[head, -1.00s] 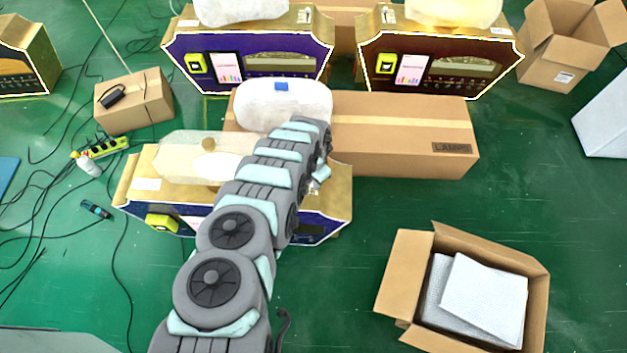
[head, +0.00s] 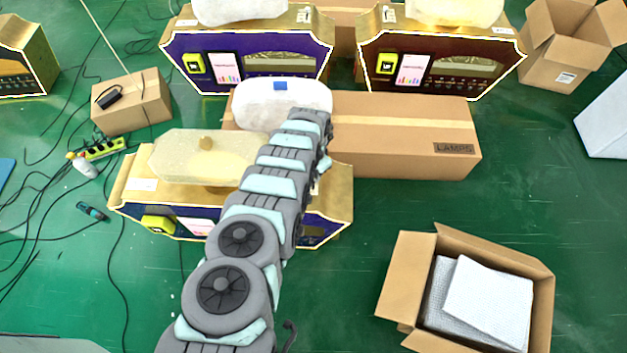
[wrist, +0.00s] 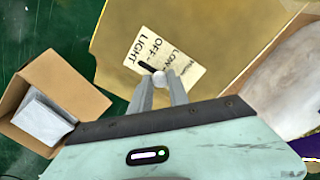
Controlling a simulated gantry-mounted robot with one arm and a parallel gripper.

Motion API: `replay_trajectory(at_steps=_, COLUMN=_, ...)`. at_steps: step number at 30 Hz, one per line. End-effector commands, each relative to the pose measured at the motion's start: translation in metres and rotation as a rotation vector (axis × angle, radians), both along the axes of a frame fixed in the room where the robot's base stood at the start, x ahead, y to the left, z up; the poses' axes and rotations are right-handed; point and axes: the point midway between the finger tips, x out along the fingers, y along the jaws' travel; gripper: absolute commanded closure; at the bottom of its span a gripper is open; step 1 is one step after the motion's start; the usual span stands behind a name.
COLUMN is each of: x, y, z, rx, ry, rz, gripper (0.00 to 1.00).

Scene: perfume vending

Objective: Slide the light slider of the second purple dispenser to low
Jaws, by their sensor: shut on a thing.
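The near purple dispenser (head: 330,205) has a gold top and a pale yellow bottle-shaped piece (head: 195,158) on it. My arm crosses in front of it and hides part of its front. In the wrist view its gold panel (wrist: 215,25) carries a white label (wrist: 185,55) reading LIGHT, OFF, LOW and HIGH. A white slider knob (wrist: 160,76) sits beside the label, with a dark slot (wrist: 147,67) showing up-left of it. The knob appears near the LOW word, but the exact alignment is unclear. My gripper (wrist: 160,83) is shut on the knob.
Another purple dispenser (head: 215,45) and a brown one (head: 455,45) stand at the back. A long LAMPS carton (head: 400,130) lies behind the near dispenser. An open carton (head: 400,270) stands front right. Cables lie on the floor at left.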

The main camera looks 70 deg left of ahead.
Motion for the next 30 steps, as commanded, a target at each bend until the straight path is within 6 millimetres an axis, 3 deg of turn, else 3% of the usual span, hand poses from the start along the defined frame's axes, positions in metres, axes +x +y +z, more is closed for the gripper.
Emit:
replay_trajectory(at_steps=8, x=0.0, y=0.001, z=0.001, rx=0.0, ry=0.0, rz=0.0, gripper=1.0)
replay_trajectory(at_steps=9, x=0.0, y=0.001, z=0.001, rx=0.0, ry=0.001, rz=0.0, gripper=0.78)
replay_trajectory(at_steps=17, x=0.0, y=0.0, z=0.0, rx=-0.001, ry=0.001, rz=0.0, gripper=0.57)
replay_trajectory(at_steps=25, x=0.0, y=0.0, z=0.002, rx=-0.001, ry=0.001, rz=0.0, gripper=0.57)
replay_trajectory(at_steps=30, x=0.0, y=-0.001, z=0.018, rx=-0.005, ry=0.004, rz=-0.002, gripper=0.57)
